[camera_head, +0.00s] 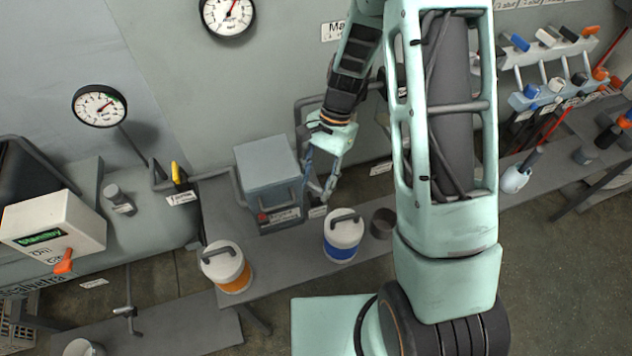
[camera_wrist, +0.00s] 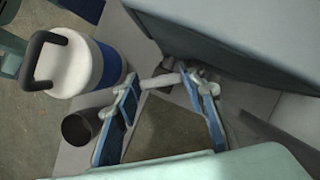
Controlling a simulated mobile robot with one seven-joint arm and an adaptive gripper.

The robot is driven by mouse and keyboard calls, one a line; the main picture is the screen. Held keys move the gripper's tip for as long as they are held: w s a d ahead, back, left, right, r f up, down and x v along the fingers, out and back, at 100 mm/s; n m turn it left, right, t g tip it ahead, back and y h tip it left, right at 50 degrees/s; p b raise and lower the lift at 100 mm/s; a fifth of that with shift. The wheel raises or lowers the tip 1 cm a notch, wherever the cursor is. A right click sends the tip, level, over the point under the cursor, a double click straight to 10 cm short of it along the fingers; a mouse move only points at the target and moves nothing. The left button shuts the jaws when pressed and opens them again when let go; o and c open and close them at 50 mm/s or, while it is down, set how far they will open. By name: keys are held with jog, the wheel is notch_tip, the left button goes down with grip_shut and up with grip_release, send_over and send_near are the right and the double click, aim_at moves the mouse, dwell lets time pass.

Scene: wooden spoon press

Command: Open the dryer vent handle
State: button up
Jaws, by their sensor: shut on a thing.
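The dryer appears to be the blue-grey box (camera_head: 268,165) on the bench against the wall. Its side fills the upper right of the wrist view (camera_wrist: 230,40). My gripper (camera_head: 322,192) is at the right side of this box, low near the bench top. In the wrist view my gripper (camera_wrist: 160,82) has its blue fingers closed on a short pale grey bar, which I take to be the vent handle (camera_wrist: 158,83). The fingers hide the bar's ends. In the head view the handle is too small and covered to make out.
A white canister with a blue band (camera_head: 343,235) stands just in front, with a dark cup (camera_head: 382,223) beside it. An orange-banded canister (camera_head: 226,267) stands left. A tool rack (camera_head: 550,70) is at the far right. The floor in front is partly open.

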jog(key=shift+n, duration=0.7)
jog(key=shift+s+a, duration=0.1)
jog(key=o, duration=1.2)
jog(key=shift+c, duration=0.2)
jog(key=shift+a, duration=0.1)
jog(key=shift+w+r, duration=0.3)
jog(key=shift+r, duration=0.2)
jog(key=v, duration=0.7)
jog(key=shift+d, duration=0.3)
jog(key=shift+w+f, duration=0.15)
